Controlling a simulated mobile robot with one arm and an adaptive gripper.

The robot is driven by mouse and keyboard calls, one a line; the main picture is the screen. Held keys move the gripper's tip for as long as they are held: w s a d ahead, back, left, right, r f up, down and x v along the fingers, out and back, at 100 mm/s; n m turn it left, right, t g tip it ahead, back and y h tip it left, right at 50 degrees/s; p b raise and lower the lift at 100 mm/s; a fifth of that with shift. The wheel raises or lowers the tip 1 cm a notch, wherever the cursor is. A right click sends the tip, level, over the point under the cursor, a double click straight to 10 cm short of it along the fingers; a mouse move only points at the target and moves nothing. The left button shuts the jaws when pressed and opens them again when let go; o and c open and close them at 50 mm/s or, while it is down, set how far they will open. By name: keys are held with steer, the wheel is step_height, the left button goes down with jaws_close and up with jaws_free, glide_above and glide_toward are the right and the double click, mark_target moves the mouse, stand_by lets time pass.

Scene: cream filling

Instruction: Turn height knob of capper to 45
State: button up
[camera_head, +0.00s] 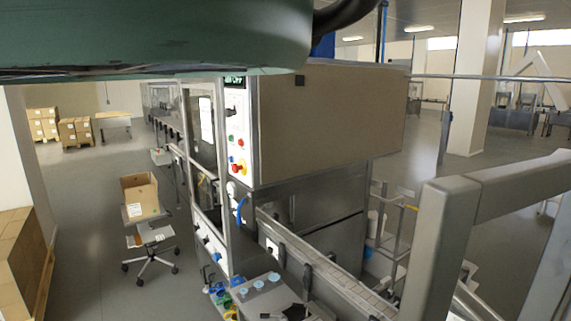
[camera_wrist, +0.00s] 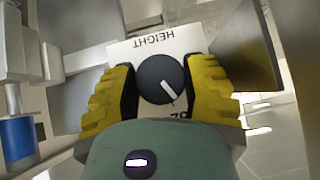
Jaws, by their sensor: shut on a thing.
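The height knob (camera_wrist: 158,78) is a round dark knob with a white pointer mark, in the middle of the wrist view. Its pointer slants toward the lower right of the picture. It sits on a white plate (camera_wrist: 190,40) that reads HEIGHT, upside down here. In the head view, neither the knob nor my gripper can be made out.
In the head view, a large machine with a control panel (camera_head: 238,135) stands at the centre, with a conveyor (camera_head: 325,270) in front. A grey metal frame (camera_head: 440,235) stands at right. A chair with a cardboard box (camera_head: 140,197) is at left. In the wrist view, a blue cylinder (camera_wrist: 17,138) is at left.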

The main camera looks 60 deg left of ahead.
steer(key=shift+f, duration=0.1)
steer(key=o, duration=1.2)
steer(key=shift+r, duration=5.1)
steer(key=shift+a, duration=0.1)
